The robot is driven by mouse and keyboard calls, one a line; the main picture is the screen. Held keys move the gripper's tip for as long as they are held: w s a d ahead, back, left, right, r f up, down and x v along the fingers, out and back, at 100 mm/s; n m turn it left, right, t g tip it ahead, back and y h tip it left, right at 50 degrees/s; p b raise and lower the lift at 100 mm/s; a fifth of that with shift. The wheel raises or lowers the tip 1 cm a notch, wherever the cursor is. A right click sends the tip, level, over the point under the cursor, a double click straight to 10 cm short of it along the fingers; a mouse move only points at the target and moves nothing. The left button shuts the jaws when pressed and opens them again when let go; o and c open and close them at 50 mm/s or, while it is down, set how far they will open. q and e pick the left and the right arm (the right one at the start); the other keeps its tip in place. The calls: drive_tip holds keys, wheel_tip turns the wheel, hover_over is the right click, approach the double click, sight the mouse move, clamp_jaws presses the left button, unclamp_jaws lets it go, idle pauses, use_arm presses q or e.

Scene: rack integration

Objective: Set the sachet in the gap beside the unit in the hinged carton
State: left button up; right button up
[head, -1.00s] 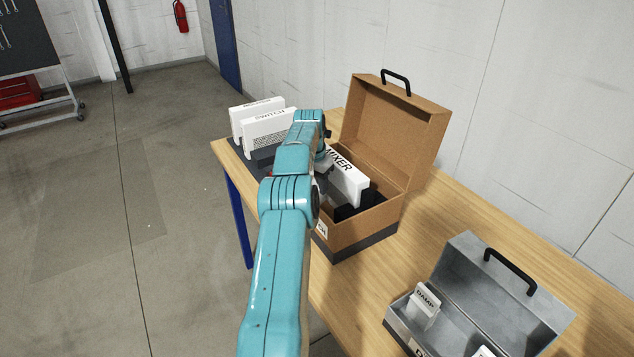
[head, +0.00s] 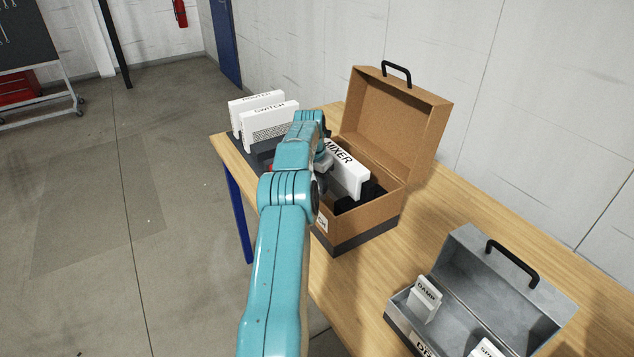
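The open hinged carton (head: 405,140), brown with a black handle on its raised lid, stands on the table. Inside it a white unit marked MIXER (head: 348,174) leans at a slant. Black padding (head: 368,193) lies beside it. White sachets, one marked DAMP (head: 426,298) and another (head: 487,349) cut off by the picture edge, stand in an open grey metal box (head: 470,318) at the lower right. My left gripper (head: 325,163) is at the carton's near left side, close to the unit. My teal arm mostly hides it, so its fingers and any hold cannot be made out. My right gripper is out of view.
Two white units, one marked SWITCH (head: 268,124), stand in a dark rack (head: 262,155) at the table's far left end. The wooden table (head: 425,228) is bare between carton and metal box. A wall runs behind the table.

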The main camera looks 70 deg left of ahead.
use_arm(q)
drive_tip(key=o, duration=1.1)
drive_tip(key=r, duration=0.5)
drive_tip(key=shift+s+d+r, duration=0.2)
drive_tip(key=shift+s+r, duration=0.1)
drive_tip(key=shift+r, duration=0.05)
drive_tip(key=r+p, duration=0.1)
drive_tip(key=r, duration=0.2)
drive_tip(key=s+r+p, duration=0.1)
drive_tip(key=r+p, duration=0.1)
drive_tip(key=r, duration=0.2)
drive_tip(key=d+r+p, duration=0.1)
drive_tip(key=r+p, duration=0.1)
drive_tip(key=r, duration=0.1)
drive_tip(key=shift+s+r, duration=0.2)
